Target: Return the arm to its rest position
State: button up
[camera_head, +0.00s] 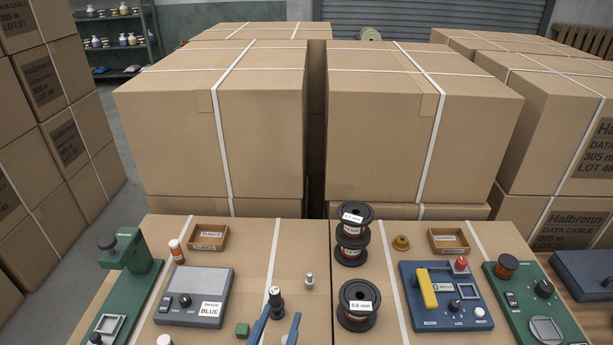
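Two copper spools with black flanges stand stacked, the upper spool (353,215) on the lower spool (351,250). Another spool (359,305) with a white label stands in front of them.
The carton top carries a green stand (128,258), a grey scale (195,300), a blue device (447,300), a green device (533,300), a left tray (208,238) and a right tray (449,240). Large cartons (265,140) rise behind. Bare cardboard lies left of the spools.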

jog(key=w+a+f+g+y+p, duration=0.2)
jog(key=w+a+g+y+p, duration=0.1)
jog(key=w+a+g+y, duration=0.8)
jog(key=w+d+h+p, duration=0.1)
jog(key=w+d+h, duration=0.3)
jog(key=d, duration=0.5)
jog(key=s+d+r+n+g+h+p, duration=0.2)
jog(key=s+d+g, duration=0.3)
jog(key=s+d, duration=1.6)
jog(key=d+n+h, duration=0.1)
jog(key=d, duration=0.1)
jog(key=shift+s+d+g, duration=0.3)
jog(key=shift+s+g, duration=0.1)
